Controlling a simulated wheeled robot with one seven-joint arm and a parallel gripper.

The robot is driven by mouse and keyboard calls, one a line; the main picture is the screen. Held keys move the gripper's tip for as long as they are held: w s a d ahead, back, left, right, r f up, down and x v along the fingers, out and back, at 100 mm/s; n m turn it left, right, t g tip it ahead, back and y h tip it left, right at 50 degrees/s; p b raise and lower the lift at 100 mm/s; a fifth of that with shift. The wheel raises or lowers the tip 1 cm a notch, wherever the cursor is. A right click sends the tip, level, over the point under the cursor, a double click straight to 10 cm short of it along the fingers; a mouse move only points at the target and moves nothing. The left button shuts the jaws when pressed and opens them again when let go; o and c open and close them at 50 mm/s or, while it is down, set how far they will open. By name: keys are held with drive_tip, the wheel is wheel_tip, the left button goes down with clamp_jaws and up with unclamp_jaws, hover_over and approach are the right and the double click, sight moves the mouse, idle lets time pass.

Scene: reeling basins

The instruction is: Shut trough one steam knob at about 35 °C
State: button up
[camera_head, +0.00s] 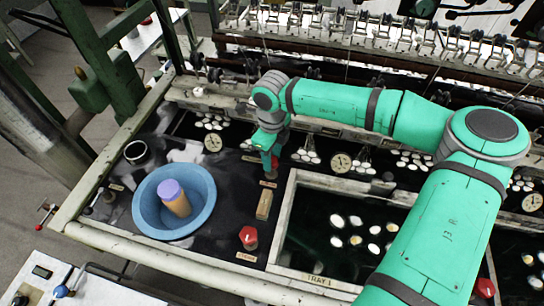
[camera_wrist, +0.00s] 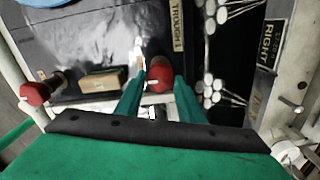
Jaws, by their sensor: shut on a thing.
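A red knob (camera_wrist: 159,77) sits between my gripper's fingers (camera_wrist: 158,88) in the wrist view, with a plate reading TROUGH 1 (camera_wrist: 178,26) beside it. My gripper (camera_head: 270,152) is shut on this knob, pointing down at the dark deck in the head view; the knob (camera_head: 274,164) is mostly covered there. A small label (camera_head: 268,184) lies just below it, too small to read. A round cream dial (camera_head: 212,142) is left of my gripper and another dial (camera_head: 340,162) is to the right; their readings are too small to tell.
A second red knob (camera_head: 248,237) stands nearer the front edge, with a wooden block (camera_head: 264,205) between. A water tray (camera_head: 283,215) with white cocoons is to the right.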

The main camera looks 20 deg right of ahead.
drive_tip(key=o, duration=1.1)
drive_tip(key=shift+c, duration=0.2)
wheel_tip(320, 180, up, 11)
drive_tip(key=shift+f, duration=0.1)
